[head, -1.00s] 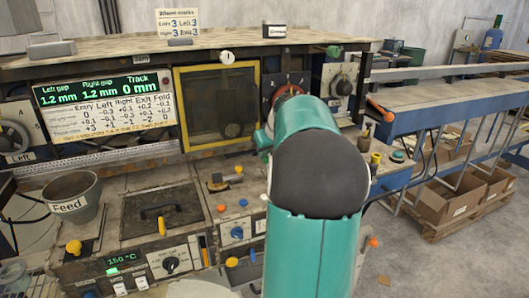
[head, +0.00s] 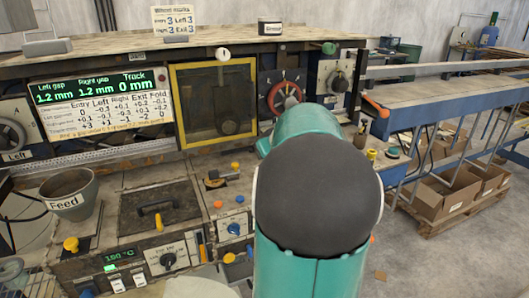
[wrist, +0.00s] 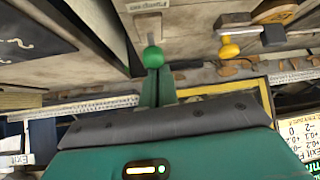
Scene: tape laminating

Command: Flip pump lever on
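A lever with a green ball knob (wrist: 153,57) stands in the wrist view, just beyond my fingertips. A small white label (wrist: 148,5) lies by its base; its print is too small to read, so I cannot confirm that this is the pump lever. My gripper (wrist: 157,78) points toward the knob, its teal fingers together with no clear gap. I cannot tell whether they touch the knob. In the head view my own arm hides the gripper and this lever.
A yellow-knobbed lever (wrist: 229,48) stands beside the green one. The yellow-framed window (head: 216,105), red handwheel (head: 284,98) and display (head: 90,88) are on the machine front. A feed cup (head: 70,193) and a black-lidded panel (head: 160,209) are at left.

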